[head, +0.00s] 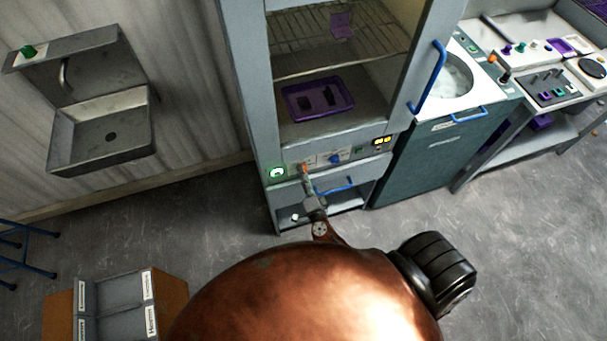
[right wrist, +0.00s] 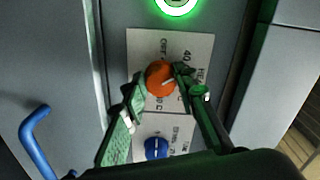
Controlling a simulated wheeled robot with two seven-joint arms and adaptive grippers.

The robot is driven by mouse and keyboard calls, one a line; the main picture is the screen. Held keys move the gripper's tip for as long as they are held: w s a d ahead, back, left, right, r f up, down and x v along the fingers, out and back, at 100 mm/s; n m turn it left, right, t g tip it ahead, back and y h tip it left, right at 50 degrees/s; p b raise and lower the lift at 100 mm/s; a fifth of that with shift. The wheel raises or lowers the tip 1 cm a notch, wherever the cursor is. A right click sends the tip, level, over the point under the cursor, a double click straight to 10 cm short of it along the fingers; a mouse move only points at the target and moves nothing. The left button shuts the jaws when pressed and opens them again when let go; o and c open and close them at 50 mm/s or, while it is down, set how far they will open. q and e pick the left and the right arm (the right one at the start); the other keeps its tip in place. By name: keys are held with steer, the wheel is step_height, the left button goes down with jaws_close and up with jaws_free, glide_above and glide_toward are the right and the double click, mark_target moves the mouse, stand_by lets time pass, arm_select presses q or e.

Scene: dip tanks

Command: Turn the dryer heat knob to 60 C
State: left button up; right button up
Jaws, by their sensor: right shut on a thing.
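The orange heat knob (head: 304,168) is on the control panel below the dryer's chamber. It also shows in the right wrist view (right wrist: 160,75), on a white label plate (right wrist: 143,47) with dark print, partly covered by my fingers. A short white mark on the knob points to the right in that view; which printed value it meets I cannot tell. My right gripper (head: 308,186) is at the panel, its green-lit fingers (right wrist: 160,84) on both sides of the orange knob and shut on it. My left gripper is in neither view.
A blue knob (right wrist: 156,148) sits close beside the orange one. A green-lit button (head: 277,173) is on its other side. Blue handles (head: 335,187) stick out nearby. The dryer chamber above holds a purple tray (head: 284,104). A sink (head: 112,132) is at left; the floor between is clear.

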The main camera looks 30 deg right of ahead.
steer(key=shift+s+d+r+m+y+b, duration=0.1)
steer(key=shift+m+b, duration=0.75)
steer(key=shift+m, duration=3.15)
steer(key=shift+d+m+y+b, duration=0.1)
steer(key=shift+m+b, duration=0.8)
steer(key=shift+m, duration=3.1)
steer(key=shift+s+d+r+m+y+b, duration=0.1)
steer(key=shift+m+b, duration=0.75)
steer(key=shift+m, duration=3.15)
steer(key=o, duration=1.2)
steer(key=shift+w, duration=0.1)
steer(key=shift+c, duration=0.2)
